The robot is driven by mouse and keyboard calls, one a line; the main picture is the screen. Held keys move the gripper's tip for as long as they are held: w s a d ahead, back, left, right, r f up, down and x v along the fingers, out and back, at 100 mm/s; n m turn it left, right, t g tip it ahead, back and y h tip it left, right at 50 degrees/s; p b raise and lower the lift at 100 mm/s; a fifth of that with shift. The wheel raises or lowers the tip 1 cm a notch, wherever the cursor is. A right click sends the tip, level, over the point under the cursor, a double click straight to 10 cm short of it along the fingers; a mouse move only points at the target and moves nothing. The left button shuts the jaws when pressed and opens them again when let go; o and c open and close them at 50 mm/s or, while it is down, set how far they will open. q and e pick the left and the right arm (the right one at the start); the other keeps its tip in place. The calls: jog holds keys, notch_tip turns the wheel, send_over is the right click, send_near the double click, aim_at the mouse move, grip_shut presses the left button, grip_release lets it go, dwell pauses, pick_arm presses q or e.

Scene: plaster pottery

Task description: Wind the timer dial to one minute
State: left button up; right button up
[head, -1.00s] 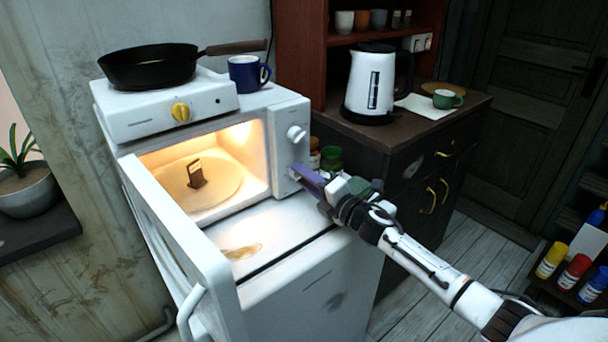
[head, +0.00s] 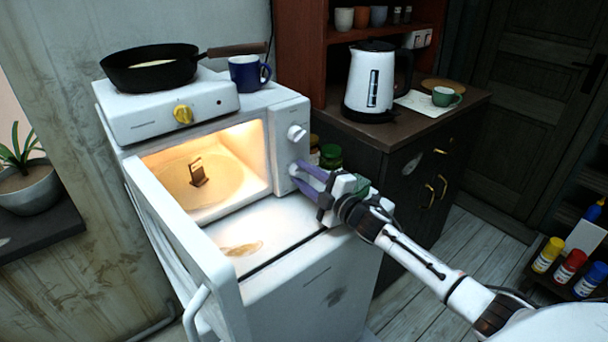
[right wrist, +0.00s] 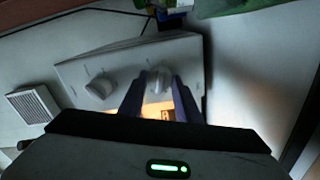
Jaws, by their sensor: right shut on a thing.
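The white microwave (head: 289,112) stands with its door open to the left and its inside lit. Its right-hand panel has an upper knob (head: 297,132) and a lower knob, which I take to be the timer dial. My right gripper (head: 297,172) reaches the lower knob from the right and is shut on it. In the right wrist view the lower knob (right wrist: 158,81) sits between the two purple fingers, and the other knob (right wrist: 99,88) is to their left. The dial's markings are too small to read. My left gripper is not in view.
A hotplate (head: 150,118) with a frying pan (head: 150,70) and a blue mug (head: 245,73) are on top. The open door (head: 185,232) fills the left front. Jars (head: 330,155) stand right of the panel, close to my gripper. A cabinet bears a white kettle (head: 370,85).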

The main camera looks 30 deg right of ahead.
dwell(0.4)
jog(key=o, duration=1.1)
jog(key=shift+c, duration=0.2)
jog(key=shift+s, duration=0.1)
jog(key=s, duration=1)
jog(key=shift+d+b, duration=0.4)
